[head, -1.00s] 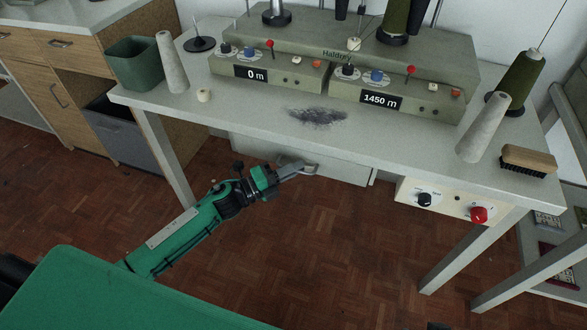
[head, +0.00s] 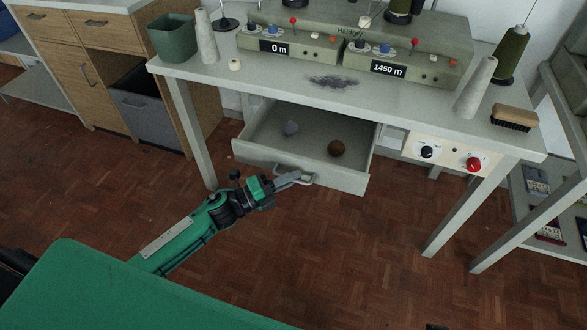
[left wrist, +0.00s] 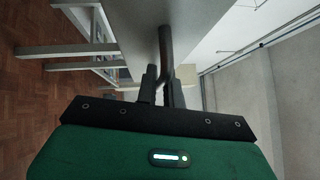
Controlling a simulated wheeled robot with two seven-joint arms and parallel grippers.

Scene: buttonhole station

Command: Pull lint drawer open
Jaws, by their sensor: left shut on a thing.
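The lint drawer (head: 264,157) stands pulled out from under the grey table in the head view, its inside showing. The metal bow handle (head: 308,179) is on the drawer's front. My left gripper (head: 296,178) is shut on this handle. In the left wrist view, the fingers (left wrist: 163,88) close around the handle bar (left wrist: 165,55), with the drawer front beside it. My right gripper is not in view.
The table (head: 420,117) holds a winding machine, cones, a green bin (head: 172,38), a brush (head: 514,118) and a dark lint patch (head: 333,82). A knob panel (head: 448,156) hangs right of the drawer. Table legs flank it. The floor before the drawer is clear.

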